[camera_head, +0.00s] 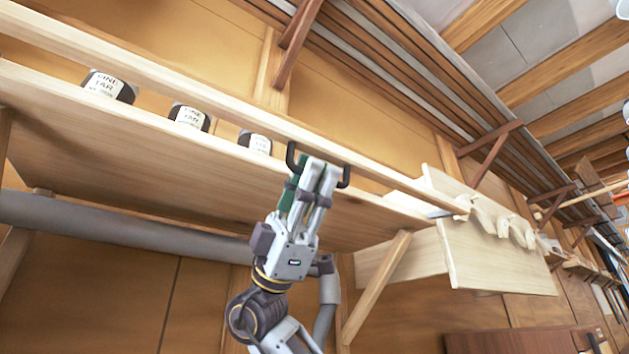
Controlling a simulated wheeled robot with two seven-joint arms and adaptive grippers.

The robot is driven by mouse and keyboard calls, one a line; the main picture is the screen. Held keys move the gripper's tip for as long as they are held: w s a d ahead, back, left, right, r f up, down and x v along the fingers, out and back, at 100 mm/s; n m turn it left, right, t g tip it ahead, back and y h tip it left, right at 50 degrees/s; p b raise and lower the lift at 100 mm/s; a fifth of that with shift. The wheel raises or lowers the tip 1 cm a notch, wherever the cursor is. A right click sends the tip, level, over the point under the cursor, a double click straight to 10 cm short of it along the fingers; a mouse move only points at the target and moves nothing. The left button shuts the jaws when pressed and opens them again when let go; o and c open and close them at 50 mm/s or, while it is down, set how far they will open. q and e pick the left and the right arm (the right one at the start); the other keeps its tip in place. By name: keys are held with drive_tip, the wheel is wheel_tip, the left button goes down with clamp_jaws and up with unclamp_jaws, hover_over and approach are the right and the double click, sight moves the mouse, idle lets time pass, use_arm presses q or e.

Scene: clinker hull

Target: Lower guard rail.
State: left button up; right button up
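The guard rail (190,88) is a long pale wooden bar. It runs along the front of a wooden shelf (130,141), above the shelf's edge, with a gap between. A black handle (291,157) sits on the rail, and its two ends show on either side of my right gripper (321,168). The gripper reaches up from below with its grey fingers close together over the middle of the handle, and looks shut on it. The fingers hide the handle's middle. My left gripper is not in view.
Dark cans with white pine tar labels, such as one at the left (108,86), stand on the shelf behind the rail. A slanted wooden brace (377,287) is right of my arm. Pale boards (495,262) jut out farther right.

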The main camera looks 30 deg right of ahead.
drive_tip(key=v, duration=1.2)
idle(0.3)
idle(0.7)
